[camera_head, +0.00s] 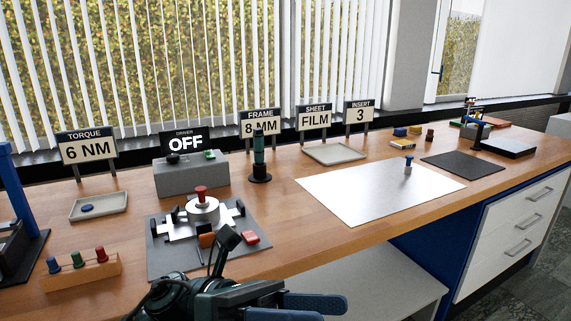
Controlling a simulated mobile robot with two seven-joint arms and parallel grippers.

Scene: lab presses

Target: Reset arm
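My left gripper (312,307) shows at the bottom edge, pointing right, in front of the bench's front edge. Its two blue fingers lie close together and are partly cut off by the picture's edge, so I cannot tell whether it is open. No object shows in it. The arm behind it comes in from the lower left. My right gripper is not in view. The wooden bench (275,218) stands beyond the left gripper. A metal fixture (203,212) with a red knob stands on a grey plate, behind the raised part of my arm.
A rack with blue, green and red pegs (80,272) stands at left. A driver box (190,175) reads OFF, beside a green driver (259,160) in its stand. A white sheet (375,192), trays, a dark mat (462,164) and a small press (480,130) extend rightward.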

